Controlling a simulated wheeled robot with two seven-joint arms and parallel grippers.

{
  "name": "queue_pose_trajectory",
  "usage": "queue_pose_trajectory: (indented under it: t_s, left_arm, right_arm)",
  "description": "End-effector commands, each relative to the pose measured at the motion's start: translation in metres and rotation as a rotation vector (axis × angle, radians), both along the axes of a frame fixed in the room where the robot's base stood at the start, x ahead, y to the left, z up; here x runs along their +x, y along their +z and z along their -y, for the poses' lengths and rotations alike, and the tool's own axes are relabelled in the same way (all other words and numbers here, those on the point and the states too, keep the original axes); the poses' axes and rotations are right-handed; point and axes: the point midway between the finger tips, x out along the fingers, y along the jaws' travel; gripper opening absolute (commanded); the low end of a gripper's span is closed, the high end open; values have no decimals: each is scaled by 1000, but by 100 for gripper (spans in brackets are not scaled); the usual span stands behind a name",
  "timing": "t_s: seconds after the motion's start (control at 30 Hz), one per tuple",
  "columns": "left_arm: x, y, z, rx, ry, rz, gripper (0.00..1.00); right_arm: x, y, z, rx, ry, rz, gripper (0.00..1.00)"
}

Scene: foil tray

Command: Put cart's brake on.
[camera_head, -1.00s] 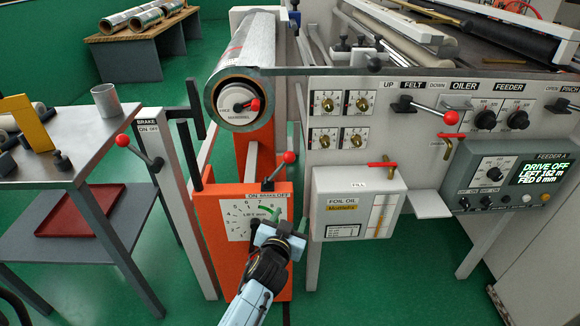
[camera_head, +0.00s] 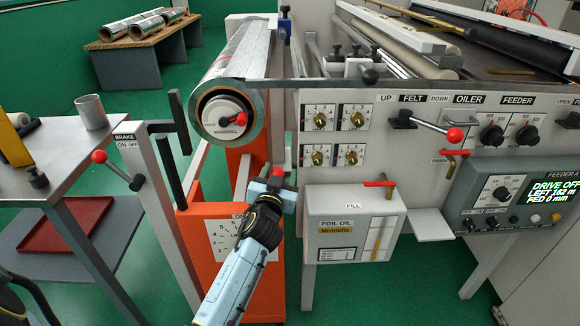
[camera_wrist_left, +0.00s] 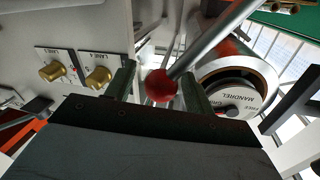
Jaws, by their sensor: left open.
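The orange cart (camera_head: 206,265) stands below the foil roll, with a dial on its front. My left gripper is open at the knob. In the left wrist view, the red knob (camera_wrist_left: 161,86) sits between the two open fingers (camera_wrist_left: 158,88), with its rod running up to the right. I cannot tell whether a finger touches it. My right gripper is not in view.
Another red-knobbed lever (camera_head: 100,157) marked BRAKE is on the white post at left. The foil roll (camera_head: 232,118) hangs above the cart. The foil oil box (camera_head: 345,225) stands close right of my gripper. A steel table (camera_head: 75,140) is at left.

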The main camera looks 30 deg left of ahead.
Motion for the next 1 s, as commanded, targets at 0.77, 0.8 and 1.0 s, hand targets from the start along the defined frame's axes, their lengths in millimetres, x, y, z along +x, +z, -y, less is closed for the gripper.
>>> queue_pose_trajectory:
  t_s: [0.77,0.8,1.0]
  left_arm:
    - [3,-1,-7,-2,5,-2,11]
    - [3,-1,-7,-2,5,-2,6]
    - [3,0,-7,-2,5,0,0]
  right_arm:
    - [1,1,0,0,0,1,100]
    - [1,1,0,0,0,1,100]
    - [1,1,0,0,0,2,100]
